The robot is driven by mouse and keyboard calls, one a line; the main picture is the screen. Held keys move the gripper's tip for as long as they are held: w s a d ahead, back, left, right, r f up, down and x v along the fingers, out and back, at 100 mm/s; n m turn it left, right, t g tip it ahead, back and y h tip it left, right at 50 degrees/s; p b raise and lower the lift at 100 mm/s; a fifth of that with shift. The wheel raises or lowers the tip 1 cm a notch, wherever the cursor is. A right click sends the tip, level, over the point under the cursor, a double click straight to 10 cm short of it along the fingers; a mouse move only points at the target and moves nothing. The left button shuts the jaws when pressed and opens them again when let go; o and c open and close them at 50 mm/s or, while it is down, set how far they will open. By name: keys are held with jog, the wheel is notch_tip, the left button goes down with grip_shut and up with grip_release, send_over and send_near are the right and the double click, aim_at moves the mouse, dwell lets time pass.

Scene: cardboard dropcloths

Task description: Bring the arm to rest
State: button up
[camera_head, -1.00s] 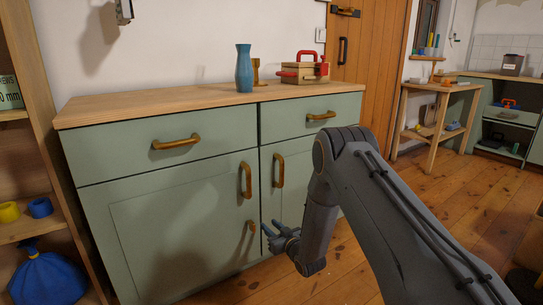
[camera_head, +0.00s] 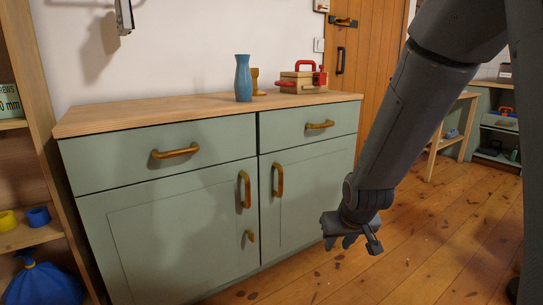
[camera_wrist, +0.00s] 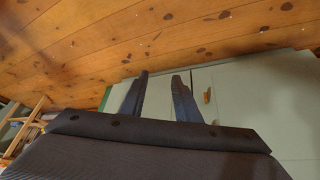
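My gripper (camera_head: 352,243) hangs low in front of the right end of the green cabinet (camera_head: 180,220), pointing down and clear of its doors. In the wrist view the two dark fingers (camera_wrist: 161,74) stand apart with nothing between them, so it is open and empty. My arm comes down from the top right of the head view. The cabinet's drawers and doors look shut.
A blue vase (camera_head: 243,80), a wooden goblet and a toolbox (camera_head: 302,80) with a red handle stand on the cabinet top. An open shelf (camera_head: 22,240) is at the left. A wooden door (camera_head: 368,45) and a bench are behind my arm.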

jog(key=s+d+r+m+g, duration=0.1)
jog(key=s+g, duration=0.1)
jog(key=s, duration=0.5)
jog(key=s+d+r+g, duration=0.1)
jog(key=s, duration=0.7)
jog(key=s+a+r+n+g+y+p, duration=0.1)
jog(key=s+a+r+n, duration=0.2)
jog(key=s+a, duration=0.55)
jog(key=s+a+r+n+g, duration=0.25)
jog(key=s+a+r, duration=0.2)
jog(key=a, duration=0.75)
jog(key=d+r+m+p, duration=0.2)
jog(key=d+r+p, duration=0.8)
jog(key=p, duration=0.5)
jog(key=s+d+r+m+h+p, duration=0.1)
jog(key=d+r+m+p, duration=0.2)
jog(key=d+r+p, duration=0.7)
notch_tip(320, 180, up, 4)
jog(key=t+p, duration=0.1)
jog(key=p, duration=0.5)
jog(key=shift+r+m, duration=0.25)
jog(key=shift+m, duration=0.1)
jog(key=shift+o, duration=0.2)
jog(key=shift+s, duration=0.1)
